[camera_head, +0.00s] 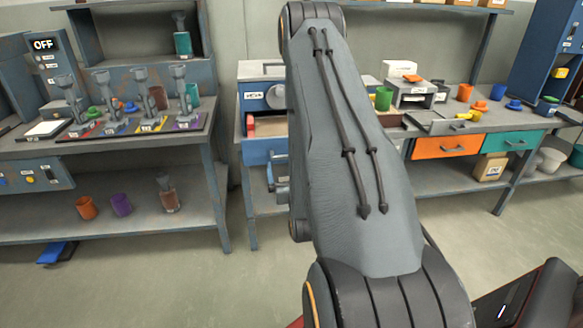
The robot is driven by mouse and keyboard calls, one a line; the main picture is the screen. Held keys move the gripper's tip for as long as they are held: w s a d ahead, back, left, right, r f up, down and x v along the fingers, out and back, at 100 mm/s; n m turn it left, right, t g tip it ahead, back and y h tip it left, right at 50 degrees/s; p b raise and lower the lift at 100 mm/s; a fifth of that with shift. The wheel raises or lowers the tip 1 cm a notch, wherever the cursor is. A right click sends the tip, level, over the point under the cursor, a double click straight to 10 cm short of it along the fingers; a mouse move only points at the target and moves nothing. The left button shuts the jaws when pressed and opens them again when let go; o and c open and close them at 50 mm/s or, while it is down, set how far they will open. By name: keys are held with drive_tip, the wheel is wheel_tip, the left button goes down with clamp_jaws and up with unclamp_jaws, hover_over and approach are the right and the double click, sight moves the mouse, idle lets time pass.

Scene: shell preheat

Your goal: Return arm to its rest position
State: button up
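My own arm fills the middle of the head view, a large grey link rising from a dark joint at the bottom to another joint at the top. The end of the arm and my gripper do not show, so I cannot see whether it holds anything. The arm hides part of the workbench behind it.
On the left bench, several grey tools stand on coloured plates beside a panel (44,44) reading OFF. Cups (87,207) stand on its lower shelf. The right bench has an orange drawer (448,145) and a teal drawer (513,143). Open floor (150,280) lies at lower left.

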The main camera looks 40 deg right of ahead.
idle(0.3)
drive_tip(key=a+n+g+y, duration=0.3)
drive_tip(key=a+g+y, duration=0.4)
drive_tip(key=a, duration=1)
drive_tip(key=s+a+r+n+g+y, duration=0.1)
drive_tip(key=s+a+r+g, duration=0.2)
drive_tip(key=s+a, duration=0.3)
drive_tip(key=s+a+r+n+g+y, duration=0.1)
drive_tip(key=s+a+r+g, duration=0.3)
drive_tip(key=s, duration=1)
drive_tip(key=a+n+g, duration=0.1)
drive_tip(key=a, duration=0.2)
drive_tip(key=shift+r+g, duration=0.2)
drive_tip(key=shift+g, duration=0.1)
